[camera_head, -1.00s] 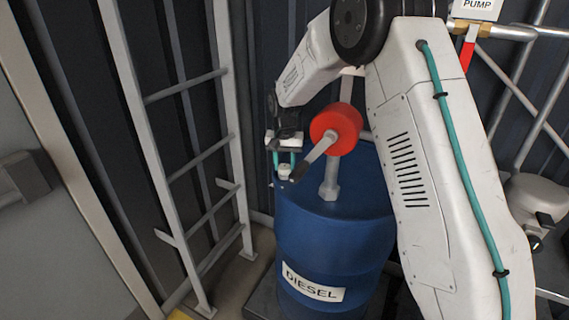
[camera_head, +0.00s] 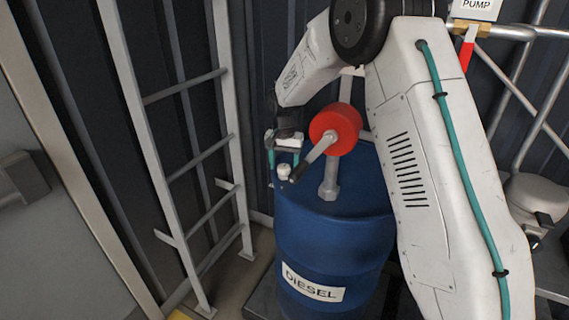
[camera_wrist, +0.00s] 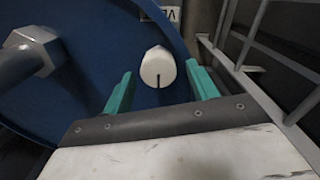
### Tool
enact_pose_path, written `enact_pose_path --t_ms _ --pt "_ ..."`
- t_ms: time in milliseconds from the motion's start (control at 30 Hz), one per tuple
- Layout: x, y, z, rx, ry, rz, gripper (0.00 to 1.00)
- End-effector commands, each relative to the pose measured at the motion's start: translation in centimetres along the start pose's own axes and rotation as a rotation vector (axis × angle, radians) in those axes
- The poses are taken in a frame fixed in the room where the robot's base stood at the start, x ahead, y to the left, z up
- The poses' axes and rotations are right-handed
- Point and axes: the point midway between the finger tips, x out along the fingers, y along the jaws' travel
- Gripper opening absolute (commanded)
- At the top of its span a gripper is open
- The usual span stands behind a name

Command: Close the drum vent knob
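The vent knob (camera_head: 284,171) is a small white cap on top of the blue diesel drum (camera_head: 330,240), near its left edge. In the wrist view the knob (camera_wrist: 158,66) is round with a dark slot line on its lower part. My gripper (camera_head: 282,160) is at the knob, its fingers pointing down. In the wrist view my gripper (camera_wrist: 161,88) has its two green fingers apart, one on each side of the knob, with gaps on both sides. Nothing is held.
A red hand pump (camera_head: 337,128) with a crank handle and grey pipe (camera_head: 329,182) stands on the drum, close to the right of my gripper. A metal ladder (camera_head: 190,160) is to the left. A label plate (camera_wrist: 167,12) sits beyond the knob.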

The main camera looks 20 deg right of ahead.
Motion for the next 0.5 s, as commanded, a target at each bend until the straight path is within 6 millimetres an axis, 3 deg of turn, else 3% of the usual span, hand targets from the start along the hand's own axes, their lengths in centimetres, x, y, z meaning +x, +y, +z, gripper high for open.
enact_pose_path --t_ms 267,500 --pt "-0.6 0.0 0.0 -0.001 0.000 0.000 0.59" --pt "-4.5 0.0 0.0 -0.001 0.002 -0.001 0.59"
